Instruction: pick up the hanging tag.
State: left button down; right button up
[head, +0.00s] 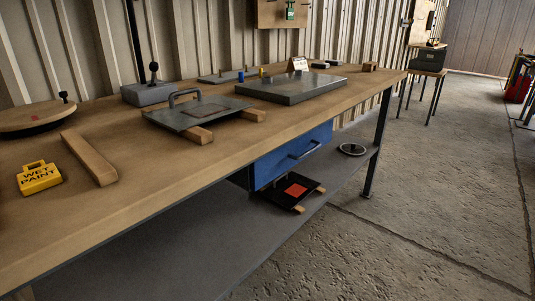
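A small green tag-like piece (290,10) hangs on a wooden board (268,14) on the corrugated back wall, at the top of the head view. Its upper part is close to the picture's top edge and its details are too small to read. A yellow piece marked "WET PAINT" (40,178), with a loop handle on top, lies on the wooden workbench (225,147) at the left. I cannot tell from the picture which of these the task calls the hanging tag. Neither of my grippers is in view.
On the bench are a wooden bar (90,158), a handled metal plate (197,116) on wooden blocks, a thick grey plate (291,87) and a round board (37,116). A blue drawer (291,157) hangs below. Open concrete floor (420,190) lies to the right.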

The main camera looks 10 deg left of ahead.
aim_at(30, 182)
jog(key=j+u, duration=0.15)
jog(key=u, duration=1.4)
jog(key=k+j, duration=0.05)
jog(key=j, duration=0.05)
